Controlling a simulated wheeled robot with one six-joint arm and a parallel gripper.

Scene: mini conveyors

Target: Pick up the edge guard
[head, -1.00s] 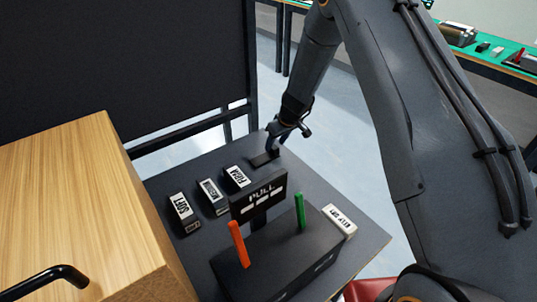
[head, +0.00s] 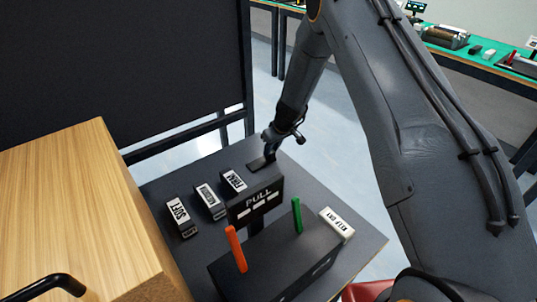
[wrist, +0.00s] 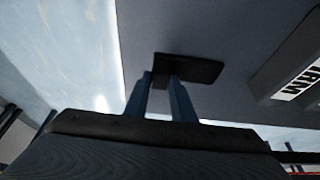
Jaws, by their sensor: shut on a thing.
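The edge guard appears to be the small dark flat piece (head: 260,163) near the table's far corner, past the block marked FIRM. In the wrist view the same black edge guard (wrist: 190,67) lies across the fingertips, with part of it between them. My gripper (head: 270,152) reaches down to it from above. In the wrist view my gripper's two blue-grey fingers (wrist: 162,84) are shut on the piece. I cannot tell whether the piece still touches the table. Its underside is hidden.
Blocks marked SOFT (head: 180,215), an unreadable label (head: 210,202) and FIRM (head: 233,182) stand on the dark table (head: 360,250). A PULL sign (head: 258,203), a black box with orange (head: 236,250) and green (head: 297,216) sticks, and a KEEP DRY block (head: 337,224) are nearer. A wooden cabinet (head: 75,200) stands left.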

